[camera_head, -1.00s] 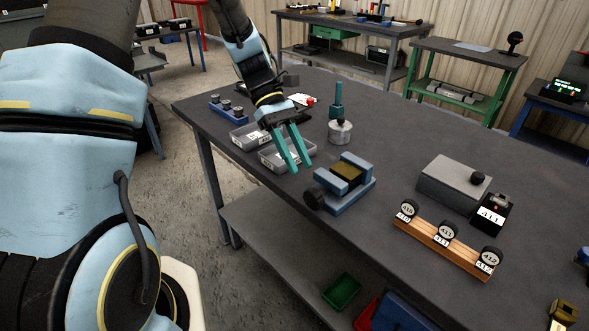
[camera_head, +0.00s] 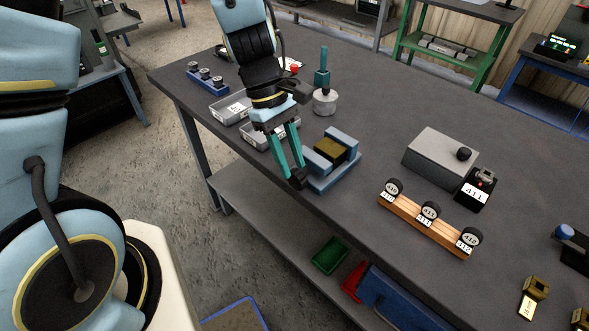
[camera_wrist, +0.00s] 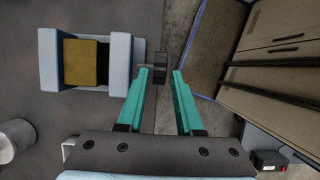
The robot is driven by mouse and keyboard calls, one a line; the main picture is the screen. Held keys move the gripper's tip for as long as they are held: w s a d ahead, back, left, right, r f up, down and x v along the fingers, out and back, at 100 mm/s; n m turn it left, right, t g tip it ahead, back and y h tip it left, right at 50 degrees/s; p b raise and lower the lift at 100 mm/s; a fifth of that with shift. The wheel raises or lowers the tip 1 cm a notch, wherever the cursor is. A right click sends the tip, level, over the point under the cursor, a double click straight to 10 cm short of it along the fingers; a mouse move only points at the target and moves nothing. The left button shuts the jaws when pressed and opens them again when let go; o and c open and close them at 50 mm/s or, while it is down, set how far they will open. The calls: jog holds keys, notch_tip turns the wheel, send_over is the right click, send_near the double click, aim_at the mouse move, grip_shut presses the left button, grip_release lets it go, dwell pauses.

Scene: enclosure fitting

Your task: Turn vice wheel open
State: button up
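The blue vice (camera_head: 345,177) stands near the front edge of the bench, with an olive-brass block (camera_head: 331,149) between its jaws. Its black wheel (camera_head: 298,180) is on the side facing the bench edge. My gripper (camera_head: 291,168) points down at the wheel, its teal fingers apart. In the wrist view the vice (camera_wrist: 122,62) is at upper left, with the brass block (camera_wrist: 81,62) in it. The wheel (camera_wrist: 153,75) lies at and between the tips of my open gripper (camera_wrist: 160,72), partly hidden by the left finger. I cannot tell whether the fingers touch it.
Grey bins (camera_head: 232,110) and a round grey pot (camera_head: 324,103) stand behind my gripper. A grey box (camera_head: 437,155) and a wooden rack (camera_head: 405,215) with black round knobs are to the right. A green tray (camera_head: 331,256) sits on the shelf below. Bench between vice and rack is clear.

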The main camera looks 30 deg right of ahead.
aim_at(294, 171)
jog(key=shift+x, duration=1.6)
grip_shut()
